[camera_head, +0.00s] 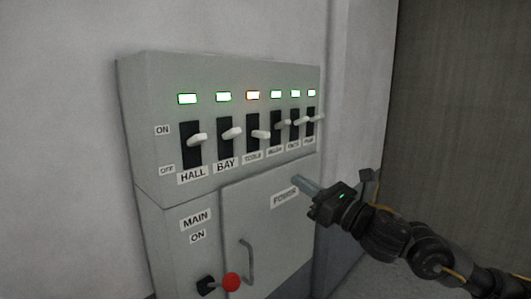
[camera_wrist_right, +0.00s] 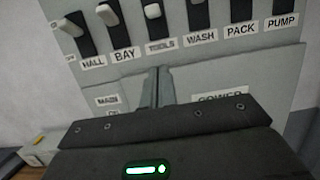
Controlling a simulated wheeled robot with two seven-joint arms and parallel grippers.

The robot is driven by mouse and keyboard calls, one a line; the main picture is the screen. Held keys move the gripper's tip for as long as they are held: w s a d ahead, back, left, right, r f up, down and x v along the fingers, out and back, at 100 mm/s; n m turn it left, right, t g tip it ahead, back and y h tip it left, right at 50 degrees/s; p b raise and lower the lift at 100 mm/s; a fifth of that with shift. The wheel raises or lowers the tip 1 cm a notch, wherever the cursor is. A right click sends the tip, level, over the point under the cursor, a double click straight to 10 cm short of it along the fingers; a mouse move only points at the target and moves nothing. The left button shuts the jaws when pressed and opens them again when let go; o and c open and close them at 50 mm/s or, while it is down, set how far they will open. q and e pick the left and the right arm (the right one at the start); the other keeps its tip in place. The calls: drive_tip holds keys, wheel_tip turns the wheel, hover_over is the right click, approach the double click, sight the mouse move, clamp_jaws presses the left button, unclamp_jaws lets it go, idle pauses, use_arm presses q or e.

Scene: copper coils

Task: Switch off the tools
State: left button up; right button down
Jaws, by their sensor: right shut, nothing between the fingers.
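The TOOLS switch lever (camera_head: 261,134) is the third from the left on the grey panel (camera_head: 150,85). It sits lower in its black slot than its neighbours, and the lamp above it (camera_head: 252,96) glows red-orange. The lever also shows at the top of the right wrist view (camera_wrist_right: 152,11), above the TOOLS label. My right gripper (camera_head: 303,184) is shut and empty, in front of the panel's lower door near the POWER label, below and to the right of the TOOLS switch and apart from it. My left gripper is not in view.
The HALL (camera_head: 197,139), BAY (camera_head: 232,133), WASH, PACK and PUMP levers stand higher, under green lamps. Below are a MAIN switch with a red knob (camera_head: 231,282) and a door handle (camera_head: 247,262). A dark wall (camera_head: 460,120) stands to the right.

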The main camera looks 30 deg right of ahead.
sight(261, 134)
use_arm(q)
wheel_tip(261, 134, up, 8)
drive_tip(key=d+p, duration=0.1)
drive_tip(key=p, duration=0.6)
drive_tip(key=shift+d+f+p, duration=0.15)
drive_tip(key=shift+p, duration=0.25)
use_arm(e)
drive_tip(key=w+a+r, duration=0.3)
drive_tip(key=w+r, duration=0.3)
drive_tip(key=w, duration=0.3)
drive_tip(key=shift+w+a+r, duration=0.15)
drive_tip(key=shift+w, duration=0.05)
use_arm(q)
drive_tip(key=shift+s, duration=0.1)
